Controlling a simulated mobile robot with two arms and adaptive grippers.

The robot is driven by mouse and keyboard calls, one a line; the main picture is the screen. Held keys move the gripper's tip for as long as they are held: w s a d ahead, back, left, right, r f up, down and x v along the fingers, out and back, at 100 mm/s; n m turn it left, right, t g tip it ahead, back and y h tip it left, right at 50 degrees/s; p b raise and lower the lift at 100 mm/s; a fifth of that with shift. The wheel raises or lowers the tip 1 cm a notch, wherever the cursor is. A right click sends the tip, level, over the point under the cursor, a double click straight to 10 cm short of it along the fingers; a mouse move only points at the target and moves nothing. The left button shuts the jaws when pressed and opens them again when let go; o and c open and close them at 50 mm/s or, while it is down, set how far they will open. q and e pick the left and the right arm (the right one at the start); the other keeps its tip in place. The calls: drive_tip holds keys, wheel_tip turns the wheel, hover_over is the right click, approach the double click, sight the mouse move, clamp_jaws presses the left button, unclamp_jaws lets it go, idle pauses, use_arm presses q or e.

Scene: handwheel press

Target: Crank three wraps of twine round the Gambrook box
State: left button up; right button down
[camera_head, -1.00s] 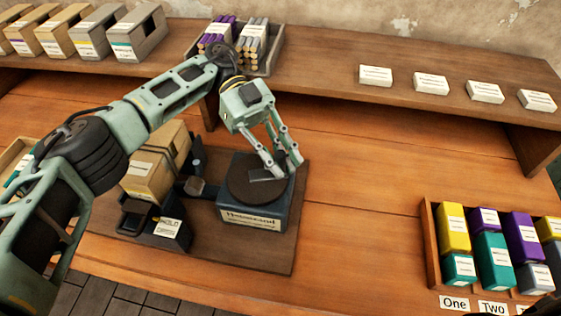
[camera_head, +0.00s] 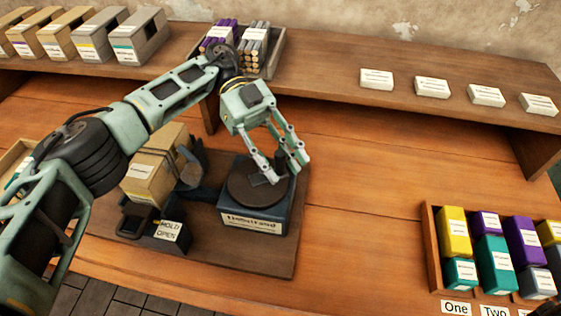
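The tan box (camera_head: 146,182) with a white label sits at the left of a dark base board; its print is too small to read, and dark twine-like lines cross its upper part. A dark round wheel (camera_head: 243,191) lies flat on a blue-grey labelled housing (camera_head: 252,221) to the right of the box. My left gripper (camera_head: 286,176) is over the wheel's right edge, its fingers apart, with nothing clearly visible between them. Whether a fingertip touches the wheel cannot be told. My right gripper is not in view.
A black block has a sign reading HOLD OPEN (camera_head: 170,231). A tray (camera_head: 432,240) of coloured boxes stands at the right, with number cards below. Boxes, bundled rods and white cards (camera_head: 377,79) line the rear shelf. The bench between press and tray is clear.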

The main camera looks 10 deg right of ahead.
use_arm(q)
wheel_tip(320, 180, up, 9)
drive_tip(key=shift+r, duration=0.1)
idle(0.4)
